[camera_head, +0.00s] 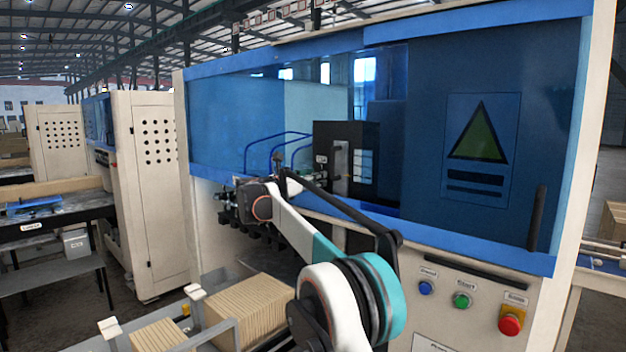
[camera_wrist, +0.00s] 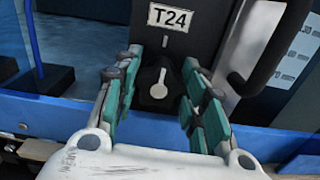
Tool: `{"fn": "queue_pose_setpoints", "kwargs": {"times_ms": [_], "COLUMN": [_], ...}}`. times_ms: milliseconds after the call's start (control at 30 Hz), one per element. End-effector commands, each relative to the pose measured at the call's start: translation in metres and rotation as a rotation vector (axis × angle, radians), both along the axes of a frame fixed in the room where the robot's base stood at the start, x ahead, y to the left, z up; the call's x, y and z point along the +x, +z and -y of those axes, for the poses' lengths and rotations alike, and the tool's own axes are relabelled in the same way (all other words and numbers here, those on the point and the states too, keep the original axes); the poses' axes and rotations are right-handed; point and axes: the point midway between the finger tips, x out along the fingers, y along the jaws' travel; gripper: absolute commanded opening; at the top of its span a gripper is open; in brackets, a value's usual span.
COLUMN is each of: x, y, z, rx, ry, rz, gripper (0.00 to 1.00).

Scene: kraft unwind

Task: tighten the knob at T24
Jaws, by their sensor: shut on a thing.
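The T24 label (camera_wrist: 170,17) is a white plate with black letters on a dark panel, at the top of the wrist view. The sides of the knob are partly hidden by the fingertips. In the head view my arm reaches to the dark unit (camera_head: 345,140) in the machine's opening; the knob cannot be made out there.
A dark handle (camera_wrist: 262,50) stands close to the right of the fingers. Blue hoses (camera_head: 275,145) run left of the dark unit. The machine's blue lower edge (camera_head: 480,245) lies beneath the opening. Blue, green and red buttons (camera_head: 510,322) are on the front panel.

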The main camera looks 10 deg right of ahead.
Motion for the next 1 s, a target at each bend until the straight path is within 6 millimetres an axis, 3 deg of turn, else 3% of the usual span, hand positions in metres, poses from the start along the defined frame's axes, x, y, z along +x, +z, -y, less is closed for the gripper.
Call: {"fn": "queue_pose_setpoints", "kwargs": {"times_ms": [33, 100, 567, 1000], "x": [0.0, 0.0, -0.004, -0.052], "y": [-0.002, -0.002, -0.001, -0.001], "z": [0.0, -0.001, -0.007, -0.074], "rx": [0.003, 0.003, 0.0, 0.001], "ry": [-0.001, 0.0, 0.001, 0.002], "rz": [-0.001, -0.001, -0.001, -0.002], "gripper": [0.45, 0.61, 0.61, 0.61]}}
